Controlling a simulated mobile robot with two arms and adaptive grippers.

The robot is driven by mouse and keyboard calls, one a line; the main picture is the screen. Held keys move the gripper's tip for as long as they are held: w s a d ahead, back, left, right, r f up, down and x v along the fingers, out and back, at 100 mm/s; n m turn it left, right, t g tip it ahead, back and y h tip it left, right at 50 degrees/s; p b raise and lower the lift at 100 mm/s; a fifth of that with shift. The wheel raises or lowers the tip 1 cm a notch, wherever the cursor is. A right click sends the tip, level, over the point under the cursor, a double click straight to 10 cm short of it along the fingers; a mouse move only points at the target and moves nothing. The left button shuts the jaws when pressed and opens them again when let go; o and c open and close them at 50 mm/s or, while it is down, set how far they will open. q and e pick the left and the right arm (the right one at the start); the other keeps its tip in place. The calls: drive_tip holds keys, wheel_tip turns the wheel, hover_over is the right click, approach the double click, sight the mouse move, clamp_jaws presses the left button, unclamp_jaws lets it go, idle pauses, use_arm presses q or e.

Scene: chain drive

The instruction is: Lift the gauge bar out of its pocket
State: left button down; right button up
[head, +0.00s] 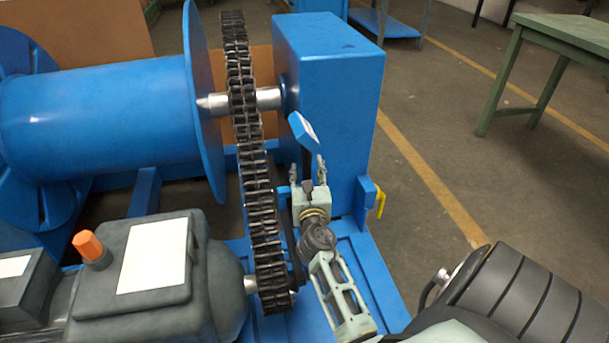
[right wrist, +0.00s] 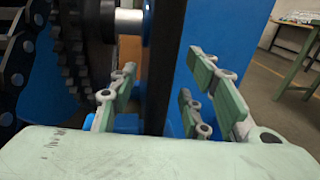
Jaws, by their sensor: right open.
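My right gripper (head: 308,168) is open, with its fingers pointing up the picture beside the blue housing (head: 340,85). In the right wrist view its fingers (right wrist: 165,85) stand apart, with a dark upright strip and a blue face behind the gap. I see nothing clasped between them. A small tilted blue piece with a pale face (head: 303,130) shows just beyond the fingertips. I cannot tell whether it is the gauge bar or part of its pocket. A small yellow piece (head: 380,203) shows at a blue bracket on the housing's right side. My left gripper is out of view.
The black chain (head: 245,130) runs close to the left of my right gripper. A blue drum (head: 100,110) and a grey motor (head: 150,265) with an orange knob (head: 88,245) stand to the left. Open floor and a green table (head: 560,30) are to the right.

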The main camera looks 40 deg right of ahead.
drive_tip(key=shift+w+d, duration=0.2)
drive_tip(key=shift+c, duration=0.4)
clamp_jaws()
drive_tip(key=shift+w+r, duration=0.1)
drive_tip(key=shift+r, duration=0.2)
